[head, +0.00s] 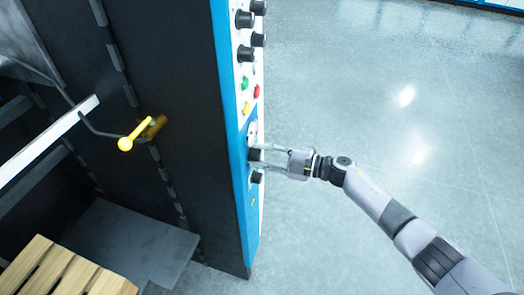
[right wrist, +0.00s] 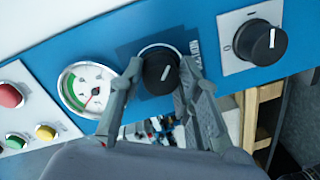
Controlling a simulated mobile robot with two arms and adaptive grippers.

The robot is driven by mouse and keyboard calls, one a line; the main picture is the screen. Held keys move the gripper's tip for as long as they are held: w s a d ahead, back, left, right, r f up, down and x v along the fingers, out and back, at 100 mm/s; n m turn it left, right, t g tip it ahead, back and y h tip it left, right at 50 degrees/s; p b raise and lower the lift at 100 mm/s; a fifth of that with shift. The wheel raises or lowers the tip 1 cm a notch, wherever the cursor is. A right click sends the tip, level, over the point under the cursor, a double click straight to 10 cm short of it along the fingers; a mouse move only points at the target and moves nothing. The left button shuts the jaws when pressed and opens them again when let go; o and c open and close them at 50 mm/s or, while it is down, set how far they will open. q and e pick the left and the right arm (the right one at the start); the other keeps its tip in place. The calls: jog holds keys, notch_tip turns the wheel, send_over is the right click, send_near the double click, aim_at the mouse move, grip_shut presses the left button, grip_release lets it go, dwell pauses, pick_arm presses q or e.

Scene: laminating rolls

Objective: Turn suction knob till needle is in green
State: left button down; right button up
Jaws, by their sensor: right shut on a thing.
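The suction knob (right wrist: 160,74) is a black round knob with a white pointer line, on a blue panel. My right gripper (head: 264,154) is shut on this knob, with one finger on each side of it; the fingers also show in the right wrist view (right wrist: 158,82). The gauge (right wrist: 88,88) is a round white dial just left of the knob, with a green arc along its left side. Its red needle points toward the lower left of the dial; whether its tip lies within the green is too small to tell. My left gripper is not in view.
Another black knob (right wrist: 261,42) on a white plate is right of the gripper. Red (right wrist: 10,95), green and yellow buttons are left of the gauge. In the head view, a yellow-handled lever (head: 136,133) and wooden slats (head: 62,274) are on the left. Open floor (head: 400,100) lies right.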

jog(key=shift+m+p, duration=0.4)
jog(key=shift+m, duration=0.8)
jog(key=o, duration=1.1)
jog(key=shift+o, duration=0.2)
jog(key=shift+d, duration=0.1)
jog(key=f+v, duration=0.1)
jog(key=v, duration=1)
jog(key=shift+d+r, duration=0.45)
jog(key=shift+r, duration=0.1)
jog(key=shift+f+m, duration=0.1)
jog(key=shift+m, duration=0.2)
